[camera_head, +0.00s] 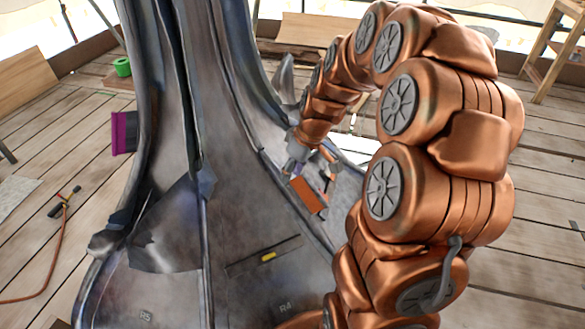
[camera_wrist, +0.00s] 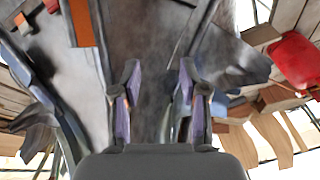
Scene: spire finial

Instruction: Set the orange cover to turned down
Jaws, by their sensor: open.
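The orange cover (camera_head: 308,195) is a small flat panel on the grey metal spire, right of centre in the head view. An orange panel, apparently the same cover, shows at the upper left of the wrist view (camera_wrist: 81,22). I cannot tell which way the cover is turned. My gripper (camera_wrist: 160,75) is open, with nothing visible between its fingers and grey metal beyond them. In the head view my gripper (camera_head: 313,163) is close above the cover, partly hidden by my arm; contact cannot be told.
The spire's flared skirt (camera_head: 165,235) has raised ribs around the panel area. A dark slot with a yellow piece (camera_head: 268,257) lies lower left of the cover. A purple piece (camera_head: 124,133) hangs at the left. A torch (camera_head: 66,205) with a hose lies on the planks.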

